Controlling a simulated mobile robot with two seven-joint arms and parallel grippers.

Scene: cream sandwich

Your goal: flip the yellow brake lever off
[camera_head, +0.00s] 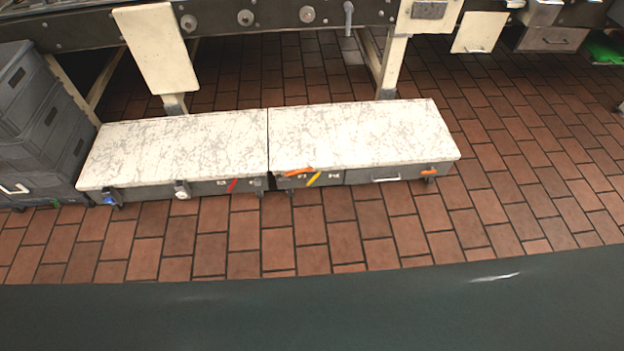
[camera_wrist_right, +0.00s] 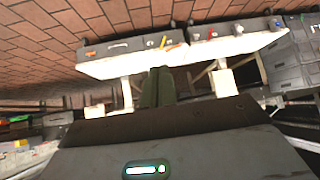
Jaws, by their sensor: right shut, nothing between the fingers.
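The yellow brake lever (camera_head: 314,179) is a small slanted handle on the front face of the right-hand low unit with a marbled white top (camera_head: 360,130). An orange handle (camera_head: 297,172) sits just beside it, to its upper left. The yellow lever also shows, small, in the right wrist view (camera_wrist_right: 163,41), where the scene appears upside down. My right gripper (camera_wrist_right: 158,74) is shut and empty in the right wrist view, apart from the lever. Neither gripper shows in the head view, and my left gripper is in no view.
A red lever (camera_head: 232,185) is on the left-hand low unit's front. Another orange handle (camera_head: 429,172) is at the right end. Grey crates (camera_head: 35,120) stand at the left. A raised frame with cream legs (camera_head: 395,60) stands behind. The brick-tiled floor (camera_head: 220,245) in front is clear.

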